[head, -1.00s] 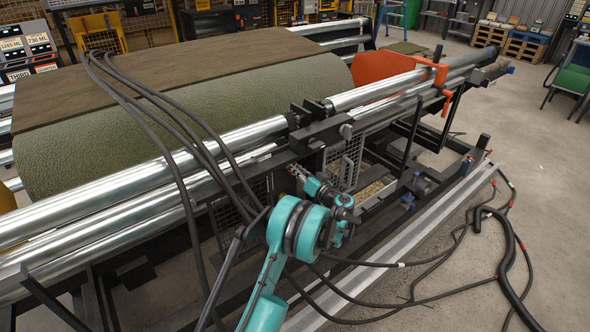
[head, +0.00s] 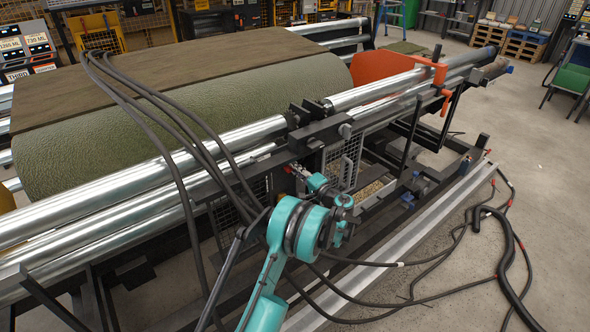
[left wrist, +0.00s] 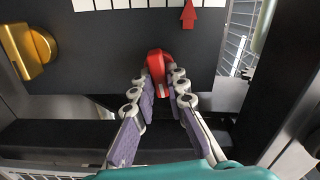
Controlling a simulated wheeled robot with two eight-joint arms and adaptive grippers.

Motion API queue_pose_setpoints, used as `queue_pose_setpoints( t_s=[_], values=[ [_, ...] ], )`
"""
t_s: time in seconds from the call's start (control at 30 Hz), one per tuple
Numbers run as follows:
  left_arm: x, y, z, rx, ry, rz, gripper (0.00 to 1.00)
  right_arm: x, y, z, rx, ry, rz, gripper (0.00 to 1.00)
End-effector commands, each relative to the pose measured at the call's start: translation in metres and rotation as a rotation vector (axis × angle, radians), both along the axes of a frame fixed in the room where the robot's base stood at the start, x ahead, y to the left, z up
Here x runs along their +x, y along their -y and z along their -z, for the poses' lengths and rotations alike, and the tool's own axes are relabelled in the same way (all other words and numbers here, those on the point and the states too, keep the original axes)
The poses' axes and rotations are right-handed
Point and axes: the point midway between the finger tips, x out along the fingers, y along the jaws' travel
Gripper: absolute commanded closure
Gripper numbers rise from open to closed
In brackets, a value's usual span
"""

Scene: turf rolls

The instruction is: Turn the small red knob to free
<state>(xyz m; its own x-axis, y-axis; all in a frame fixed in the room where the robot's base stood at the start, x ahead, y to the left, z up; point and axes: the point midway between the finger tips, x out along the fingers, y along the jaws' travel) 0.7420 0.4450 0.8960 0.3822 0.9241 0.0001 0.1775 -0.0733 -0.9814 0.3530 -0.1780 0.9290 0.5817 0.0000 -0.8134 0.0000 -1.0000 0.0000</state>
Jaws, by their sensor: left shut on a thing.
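The small red knob (left wrist: 158,62) shows in the left wrist view, on a dark panel (left wrist: 100,50) below a white scale with a red arrow (left wrist: 189,15). My left gripper (left wrist: 161,82) has its purple-padded fingers on either side of the knob and is shut on it. The knob's lower part is partly hidden between the fingertips. In the head view, my left gripper (head: 298,169) is at the machine's front side, and the knob is too small there to make out clearly. My right gripper is not in view.
A yellow knob (left wrist: 30,50) sits on the panel to the left. A green turf roll (head: 190,125) lies behind long metal rollers (head: 130,185). Black hoses (head: 190,130) hang over the machine near my left arm. More cables (head: 510,260) lie on the floor at right.

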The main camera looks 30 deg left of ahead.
Motion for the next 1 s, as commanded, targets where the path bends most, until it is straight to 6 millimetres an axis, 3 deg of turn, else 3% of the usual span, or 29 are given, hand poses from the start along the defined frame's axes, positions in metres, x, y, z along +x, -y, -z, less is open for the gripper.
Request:
queue_pose_setpoints(
  t_s=[0.4,0.97,1.0],
  values=[
    [0.0003,0.0007,0.0015,0.069,-0.169,0.001,1.0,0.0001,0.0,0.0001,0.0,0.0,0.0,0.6],
    [0.0002,0.0006,0.0018,0.079,-0.193,0.001,1.0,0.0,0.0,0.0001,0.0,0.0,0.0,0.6],
    [0.0003,0.0007,0.0018,0.079,-0.193,0.001,0.76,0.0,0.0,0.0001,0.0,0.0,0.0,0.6]
  ],
)
